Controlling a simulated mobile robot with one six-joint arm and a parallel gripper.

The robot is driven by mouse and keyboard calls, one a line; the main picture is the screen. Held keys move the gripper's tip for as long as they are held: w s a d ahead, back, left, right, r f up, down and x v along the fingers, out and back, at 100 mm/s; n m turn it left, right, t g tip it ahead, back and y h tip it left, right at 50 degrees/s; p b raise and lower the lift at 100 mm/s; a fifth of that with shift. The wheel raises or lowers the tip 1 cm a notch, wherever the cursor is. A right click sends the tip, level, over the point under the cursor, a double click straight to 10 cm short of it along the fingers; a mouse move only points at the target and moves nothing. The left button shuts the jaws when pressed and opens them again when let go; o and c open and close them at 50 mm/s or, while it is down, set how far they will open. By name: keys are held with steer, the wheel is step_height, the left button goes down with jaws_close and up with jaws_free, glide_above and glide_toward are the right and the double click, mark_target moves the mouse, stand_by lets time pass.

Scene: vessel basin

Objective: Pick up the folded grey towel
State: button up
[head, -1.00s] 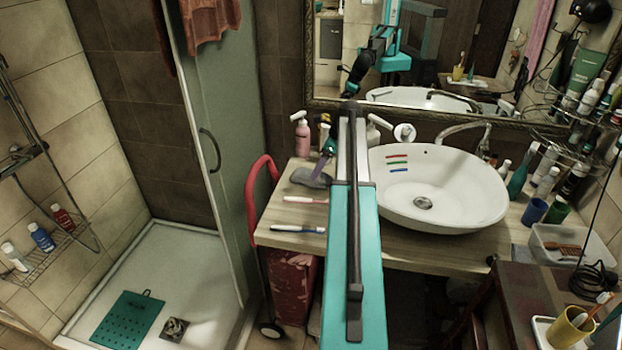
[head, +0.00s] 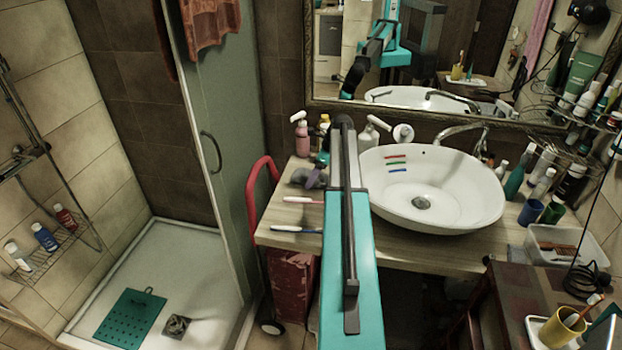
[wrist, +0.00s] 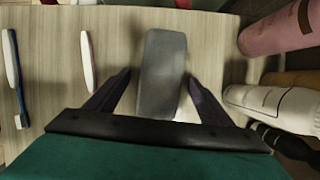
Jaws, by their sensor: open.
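The folded grey towel (wrist: 162,75) lies on the wooden counter, long and narrow in the middle of the wrist view. My gripper (wrist: 158,77) is open, with one finger on each side of the towel's near part. A gap of counter shows between the towel and each finger; I cannot tell how high the fingertips are. In the head view the towel (head: 300,175) is a small grey shape at the counter's left, and my gripper (head: 320,172) is over it, mostly hidden behind my arm.
Two toothbrushes, white-red (wrist: 87,62) and blue-white (wrist: 14,75), lie left of the towel. A pink bottle (wrist: 285,30) and a white bottle (wrist: 275,105) are to the right. The white basin (head: 435,190) stands right of my arm. A mirror (head: 430,50) hangs behind.

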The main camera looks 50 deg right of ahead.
steer(key=c, duration=1.2)
steer(key=shift+o, duration=0.2)
steer(key=shift+r, duration=0.2)
step_height(320, 180, up, 10)
steer(key=b, duration=0.3)
steer(key=shift+f, duration=0.15)
